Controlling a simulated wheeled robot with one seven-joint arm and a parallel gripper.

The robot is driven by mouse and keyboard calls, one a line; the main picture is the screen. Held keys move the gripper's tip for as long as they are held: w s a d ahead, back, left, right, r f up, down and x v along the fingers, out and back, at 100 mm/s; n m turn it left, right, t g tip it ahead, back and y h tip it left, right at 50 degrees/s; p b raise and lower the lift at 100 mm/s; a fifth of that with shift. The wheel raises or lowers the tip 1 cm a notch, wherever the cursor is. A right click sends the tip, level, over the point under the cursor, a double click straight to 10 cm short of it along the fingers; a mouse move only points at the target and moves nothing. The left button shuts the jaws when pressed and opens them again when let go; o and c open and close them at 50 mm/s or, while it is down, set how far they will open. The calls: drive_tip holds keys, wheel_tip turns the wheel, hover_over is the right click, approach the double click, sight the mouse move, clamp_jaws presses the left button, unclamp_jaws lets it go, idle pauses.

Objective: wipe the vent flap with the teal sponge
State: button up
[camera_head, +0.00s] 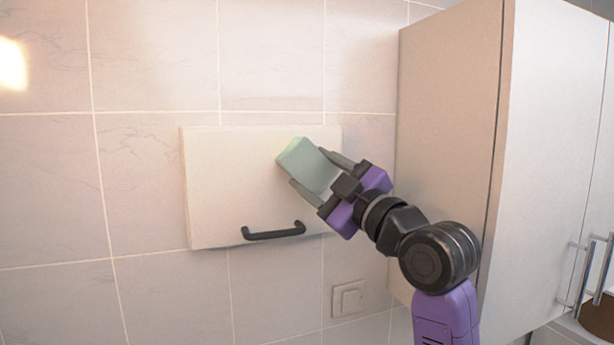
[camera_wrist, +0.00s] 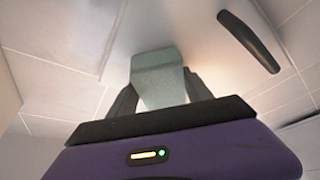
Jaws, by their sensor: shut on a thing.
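The vent flap (camera_head: 225,185) is a pale rectangular panel on the tiled wall, with a black bar handle (camera_head: 273,232) at its lower edge. My gripper (camera_head: 316,172) is in front of the flap's upper right part, shut on the teal sponge (camera_head: 305,163). The sponge is a pale teal block held tilted between the fingers. In the wrist view the sponge (camera_wrist: 158,78) sits between the two fingers with the flap (camera_wrist: 165,30) behind it. Its far end is at or very near the flap; I cannot tell whether it touches.
A tall pale cabinet (camera_head: 450,130) stands close to the right of my arm, with metal handles (camera_head: 590,268) on its front. A wall switch (camera_head: 348,299) is below the flap. The tiled wall (camera_head: 55,190) to the left is clear.

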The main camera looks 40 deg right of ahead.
sight(337, 174)
drive_tip(key=shift+s+d+f+b, duration=0.1)
drive_tip(key=shift+s+d+b, duration=0.25)
drive_tip(key=shift+d, duration=0.6)
drive_tip(key=shift+s+d+b, duration=0.25)
drive_tip(key=shift+s+d, duration=0.1)
drive_tip(key=shift+d, duration=0.55)
drive_tip(key=shift+w+a+p, duration=0.15)
drive_tip(key=shift+w+a, duration=0.35)
drive_tip(key=shift+a, duration=0.9)
drive_tip(key=shift+w+a+p, duration=0.15)
drive_tip(key=shift+w+a, duration=0.3)
drive_tip(key=shift+a, duration=0.95)
drive_tip(key=shift+w+a+p, duration=0.15)
drive_tip(key=shift+w+a, duration=0.35)
drive_tip(key=shift+a, duration=0.9)
drive_tip(key=shift+w+a+p, duration=0.25)
drive_tip(key=shift+w+a, duration=0.35)
drive_tip(key=shift+a, duration=1.25)
drive_tip(key=shift+w+a+p, duration=0.2)
drive_tip(key=shift+w+a, duration=0.45)
drive_tip(key=shift+a, duration=1.15)
drive_tip(key=shift+w+a+p, duration=0.25)
drive_tip(key=shift+w+a, duration=0.35)
drive_tip(key=shift+a, duration=1.25)
